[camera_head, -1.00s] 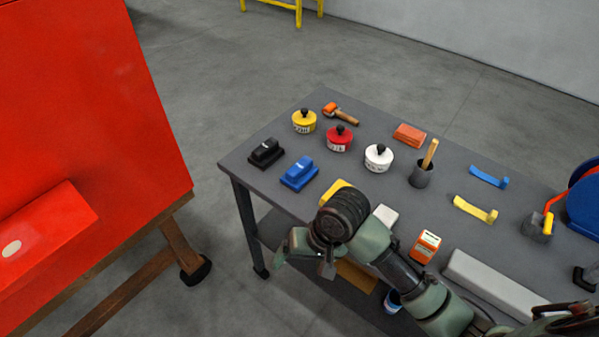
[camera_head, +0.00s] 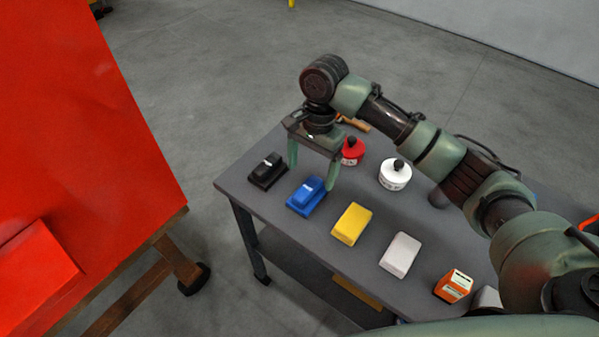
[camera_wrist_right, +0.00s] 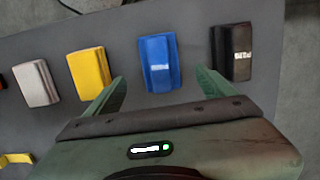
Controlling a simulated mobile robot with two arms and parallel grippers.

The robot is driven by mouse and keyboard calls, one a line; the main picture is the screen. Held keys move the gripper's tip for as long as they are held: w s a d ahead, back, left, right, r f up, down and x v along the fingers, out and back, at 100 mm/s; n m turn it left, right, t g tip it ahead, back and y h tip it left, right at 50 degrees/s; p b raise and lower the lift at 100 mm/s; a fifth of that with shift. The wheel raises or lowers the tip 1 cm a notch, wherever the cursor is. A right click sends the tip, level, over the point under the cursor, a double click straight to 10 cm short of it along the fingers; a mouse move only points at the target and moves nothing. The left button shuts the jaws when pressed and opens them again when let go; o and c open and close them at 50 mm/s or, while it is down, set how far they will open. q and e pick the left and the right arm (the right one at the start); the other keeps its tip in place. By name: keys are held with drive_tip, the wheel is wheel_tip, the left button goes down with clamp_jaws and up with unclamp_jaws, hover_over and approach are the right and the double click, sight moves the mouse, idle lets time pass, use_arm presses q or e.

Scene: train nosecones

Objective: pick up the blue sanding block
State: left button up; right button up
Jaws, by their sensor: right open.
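The blue sanding block (camera_head: 307,196) lies on the grey table near its left end, between a black block (camera_head: 267,171) and a yellow block (camera_head: 352,224). It also shows in the right wrist view (camera_wrist_right: 159,63), ahead of the fingers and roughly between their lines. In the wrist view the fingers (camera_wrist_right: 162,85) are spread wider than the blue block. My left gripper is not in view.
A white block (camera_head: 400,255) and an orange-and-white box (camera_head: 453,286) lie further along the table (camera_head: 240,180). A red pot (camera_head: 352,152) and a white pot (camera_head: 395,174) stand behind. The black block is close beside the blue one. A large red panel (camera_head: 90,110) stands at left.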

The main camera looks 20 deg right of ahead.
sight(308, 187)
drive_tip(key=shift+w+f, duration=0.1)
drive_tip(key=shift+w, duration=0.4)
drive_tip(key=shift+f, duration=0.25)
drive_tip(key=f, duration=0.1)
drive_tip(key=s+f+p, duration=0.2)
drive_tip(key=shift+a+f, duration=0.25)
drive_tip(key=shift+a, duration=0.05)
wheel_tip(308, 187, down, 2)
drive_tip(key=shift+w+a+f, duration=0.1)
drive_tip(key=shift+w+f, duration=0.05)
drive_tip(key=shift+f, duration=0.25)
drive_tip(key=c, duration=1.6)
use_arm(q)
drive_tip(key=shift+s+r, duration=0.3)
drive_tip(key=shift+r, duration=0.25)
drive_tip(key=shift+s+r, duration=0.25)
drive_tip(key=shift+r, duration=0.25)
